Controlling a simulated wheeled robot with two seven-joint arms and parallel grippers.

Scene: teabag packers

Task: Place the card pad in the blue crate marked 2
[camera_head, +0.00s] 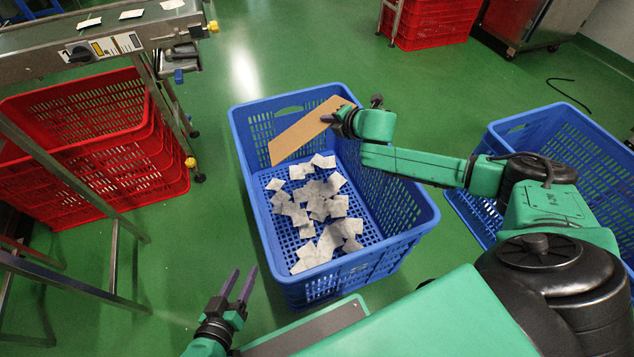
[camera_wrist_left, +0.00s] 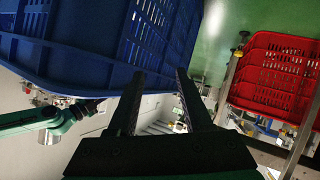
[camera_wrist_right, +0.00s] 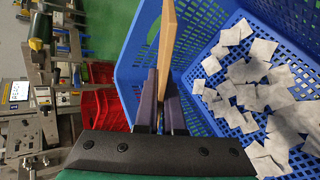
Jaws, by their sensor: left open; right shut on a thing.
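The card pad (camera_head: 306,132) is a thin flat brown sheet, tilted over the far end of a blue crate (camera_head: 275,258). My right gripper (camera_head: 338,117) is shut on the pad's right end. The right wrist view shows the pad (camera_wrist_right: 166,45) edge-on between the fingers (camera_wrist_right: 160,100). Several white teabags (camera_head: 318,205) lie scattered on the crate floor, below the pad. No number can be read on this crate. My left gripper (camera_head: 238,286) is open and empty, outside the crate near its front left corner. The left wrist view shows the crate's side (camera_wrist_left: 75,45) close by.
A second blue crate (camera_head: 492,139) stands at the right, partly behind my right arm. Stacked red crates (camera_head: 95,150) stand at the left by a conveyor (camera_head: 75,42) carrying small packets. More red crates (camera_head: 432,22) stand at the back. Green floor is clear between them.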

